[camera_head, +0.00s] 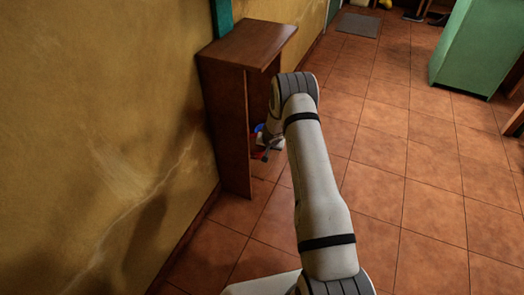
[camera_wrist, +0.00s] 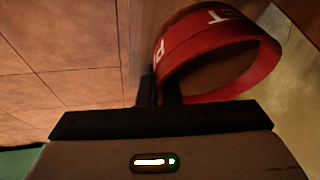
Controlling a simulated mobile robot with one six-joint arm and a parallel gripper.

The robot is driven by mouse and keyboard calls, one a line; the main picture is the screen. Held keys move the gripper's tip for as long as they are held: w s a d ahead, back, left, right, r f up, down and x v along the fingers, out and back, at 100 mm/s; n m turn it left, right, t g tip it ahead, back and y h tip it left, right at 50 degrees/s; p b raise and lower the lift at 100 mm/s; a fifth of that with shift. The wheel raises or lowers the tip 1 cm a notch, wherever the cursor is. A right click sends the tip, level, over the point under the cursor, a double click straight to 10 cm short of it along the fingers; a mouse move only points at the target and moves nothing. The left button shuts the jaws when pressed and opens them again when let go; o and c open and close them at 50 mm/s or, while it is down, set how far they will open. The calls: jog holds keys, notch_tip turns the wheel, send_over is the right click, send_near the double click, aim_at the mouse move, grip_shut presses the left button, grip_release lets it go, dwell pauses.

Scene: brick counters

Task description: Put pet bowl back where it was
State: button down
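The pet bowl (camera_wrist: 194,46) is red with white letters on its outer wall. In the wrist view it is tilted on its side, with its dark inside showing. My gripper (camera_wrist: 160,88) has its two dark fingers close together on either side of the bowl's wall, shut on it. In the head view my gripper (camera_head: 264,152) is low beside the wooden stand, partly hidden by my arm and the stand's near side panel. Small red and blue patches show there, too small to tell apart clearly.
The brown wooden stand (camera_head: 224,130), open underneath, stands against the yellow wall (camera_head: 90,120). Tiled floor (camera_head: 420,190) to the right is clear. A green cabinet (camera_head: 480,45) stands at the upper right, and a grey mat (camera_head: 358,25) lies at the back.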

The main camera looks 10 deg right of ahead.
jog(key=shift+w+a+r+p, duration=0.2)
jog(key=shift+w+a+p, duration=0.35)
jog(key=shift+p, duration=0.65)
notch_tip(320, 180, down, 7)
jog(key=b, duration=0.7)
jog(key=shift+s+r, duration=0.15)
jog(key=shift+f, duration=0.3)
jog(key=shift+a, duration=0.2)
jog(key=shift+f, duration=0.1)
jog(key=c, duration=2.1)
grip_release()
jog(key=shift+f, duration=0.15)
jog(key=o, duration=0.5)
